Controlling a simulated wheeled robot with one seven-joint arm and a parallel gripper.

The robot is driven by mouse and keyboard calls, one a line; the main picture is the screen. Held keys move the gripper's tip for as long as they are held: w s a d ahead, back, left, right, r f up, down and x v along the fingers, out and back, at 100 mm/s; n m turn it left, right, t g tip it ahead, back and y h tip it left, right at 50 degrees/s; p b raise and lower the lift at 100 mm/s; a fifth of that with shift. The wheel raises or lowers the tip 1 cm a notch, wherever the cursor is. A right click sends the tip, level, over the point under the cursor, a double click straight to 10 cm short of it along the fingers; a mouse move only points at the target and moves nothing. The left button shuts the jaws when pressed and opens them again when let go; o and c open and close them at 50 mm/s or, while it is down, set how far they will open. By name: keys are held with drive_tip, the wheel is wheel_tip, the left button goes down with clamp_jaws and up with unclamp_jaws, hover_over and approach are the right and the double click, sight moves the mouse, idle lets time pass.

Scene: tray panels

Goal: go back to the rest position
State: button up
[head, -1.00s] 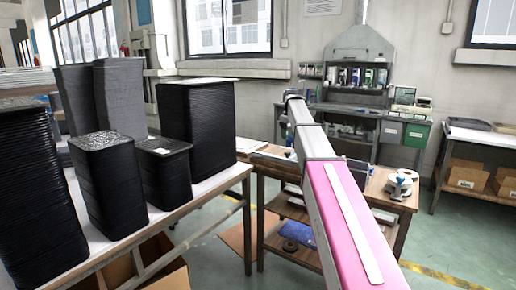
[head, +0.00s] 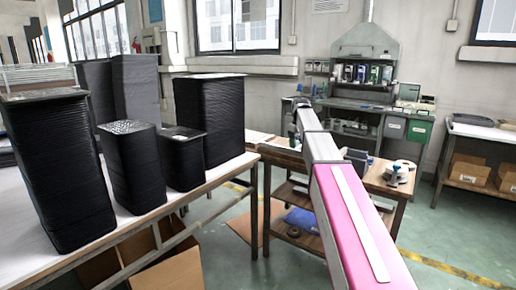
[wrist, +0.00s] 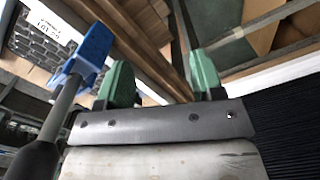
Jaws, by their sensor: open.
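My gripper shows in the wrist view (wrist: 160,78) as two green fingertips, spread apart with nothing between them. In the head view my pink and grey arm reaches away from me toward the back, and its far end is too small to show the fingers. Tall stacks of black tray panels stand on a white-topped table at the left, including a near stack (head: 60,170), a shorter one (head: 132,170) and a large one (head: 210,115). A black ribbed surface, likely a stack, is at the right in the wrist view (wrist: 290,120).
The white-topped table (head: 22,215) fills the left, with open cardboard boxes (head: 170,270) beneath. A wooden work table (head: 385,185) with tape and tools stands beyond my arm. A grey bench (head: 350,115) is against the back wall.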

drive_tip(key=s+f+m, duration=0.5)
drive_tip(key=s+f, duration=2.9)
drive_tip(key=shift+s+f+m, duration=0.3)
drive_tip(key=shift+s+m, duration=0.1)
